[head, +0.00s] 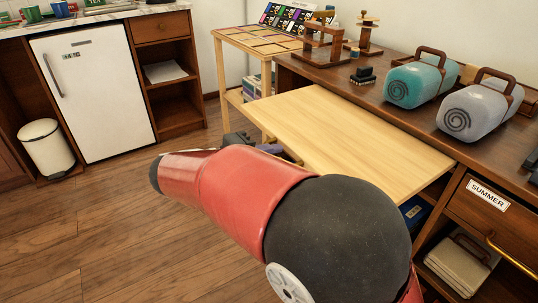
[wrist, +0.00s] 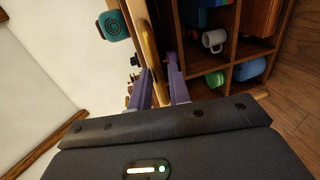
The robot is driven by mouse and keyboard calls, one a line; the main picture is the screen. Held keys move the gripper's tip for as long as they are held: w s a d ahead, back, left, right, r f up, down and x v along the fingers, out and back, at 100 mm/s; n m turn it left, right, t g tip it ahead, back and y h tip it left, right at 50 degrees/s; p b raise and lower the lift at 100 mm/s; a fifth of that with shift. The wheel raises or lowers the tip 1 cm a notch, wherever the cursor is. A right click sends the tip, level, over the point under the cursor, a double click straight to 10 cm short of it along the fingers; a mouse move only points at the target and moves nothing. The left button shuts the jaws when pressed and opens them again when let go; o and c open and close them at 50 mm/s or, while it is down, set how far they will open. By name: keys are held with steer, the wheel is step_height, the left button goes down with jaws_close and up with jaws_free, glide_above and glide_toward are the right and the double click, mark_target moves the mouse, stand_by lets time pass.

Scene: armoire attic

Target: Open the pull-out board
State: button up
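The pull-out board (head: 350,135) is a flat, light-wood panel standing well out from under the dark desk top in the head view. In the head view my gripper (head: 268,147) is mostly hidden behind my red arm, at the board's near left edge.
The dark desk (head: 385,105) carries a teal canister (head: 413,83), a grey canister (head: 470,112) and wooden stands. A drawer labelled SUMMER (head: 488,195) is at right. A white fridge (head: 97,95) and bin (head: 45,147) stand left. The wooden floor (head: 130,220) at left is clear.

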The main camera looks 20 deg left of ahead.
steer(key=v, duration=0.7)
steer(key=shift+s+a, duration=0.25)
steer(key=shift+s, duration=0.05)
